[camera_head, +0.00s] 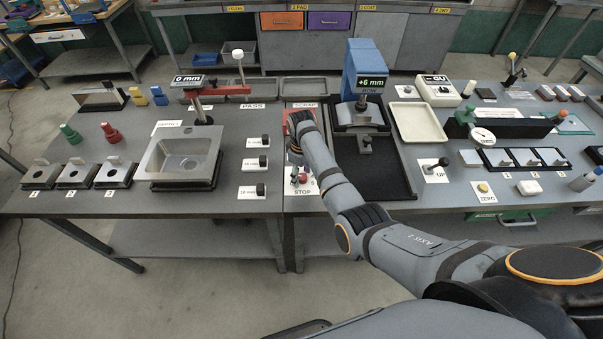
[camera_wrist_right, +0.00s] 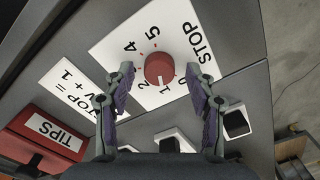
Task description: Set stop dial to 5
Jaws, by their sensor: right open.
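The stop dial is a round red knob (camera_wrist_right: 159,68) on a white plate (camera_wrist_right: 118,46) marked STOP, with the numbers 1, 2, 4 and 5 legible around it. A pale mark on the knob's lower edge seems to point toward the 1. In the head view the knob (camera_head: 303,178) shows small beside my right gripper (camera_head: 297,168). In the right wrist view my right gripper (camera_wrist_right: 160,75) is open, with one finger on each side of the knob and gaps between. I cannot tell whether the fingertips are down at knob height. My left gripper is not in view.
A red TIPS box (camera_wrist_right: 42,138) and a white label (camera_wrist_right: 78,88) lie beside the dial plate. Black switches (camera_head: 262,189) stand to the left, with a sink (camera_head: 182,157) beyond. A blue press (camera_head: 364,72) on a black tray (camera_head: 385,185) stands to the right.

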